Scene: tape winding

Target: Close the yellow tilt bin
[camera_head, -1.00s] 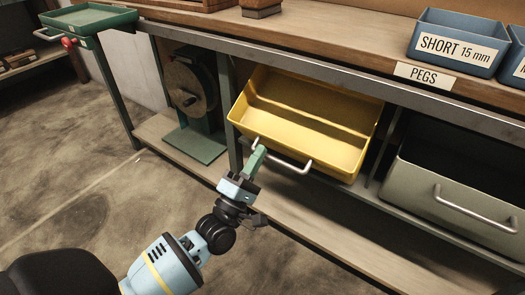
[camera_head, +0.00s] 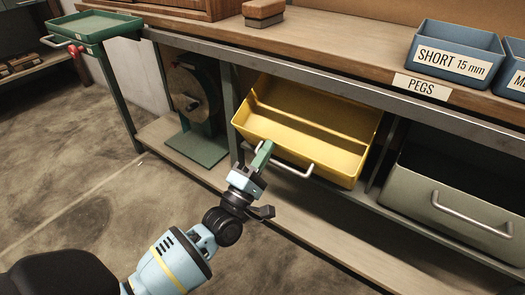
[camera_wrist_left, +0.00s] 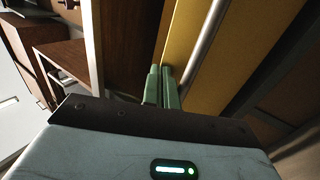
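The yellow tilt bin (camera_head: 318,128) hangs tipped open under the bench, its inside showing, with a metal handle (camera_head: 290,170) on its front. In the left wrist view its yellow front (camera_wrist_left: 245,50) and the handle bar (camera_wrist_left: 204,45) are close up. My left gripper (camera_head: 264,152) is at the left part of the handle, by the bin's front. In the left wrist view its green fingers (camera_wrist_left: 161,86) are close together with nothing visible between them, just left of the bar. Whether they touch the bin is unclear. My right gripper is not in view.
A grey bin (camera_head: 455,195) with its own handle is to the right. A reel on a green stand (camera_head: 198,148) is to the left, past a bench post. The bench top (camera_head: 340,48) overhangs the bin, with blue peg bins (camera_head: 458,50) on it. The floor in front is clear.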

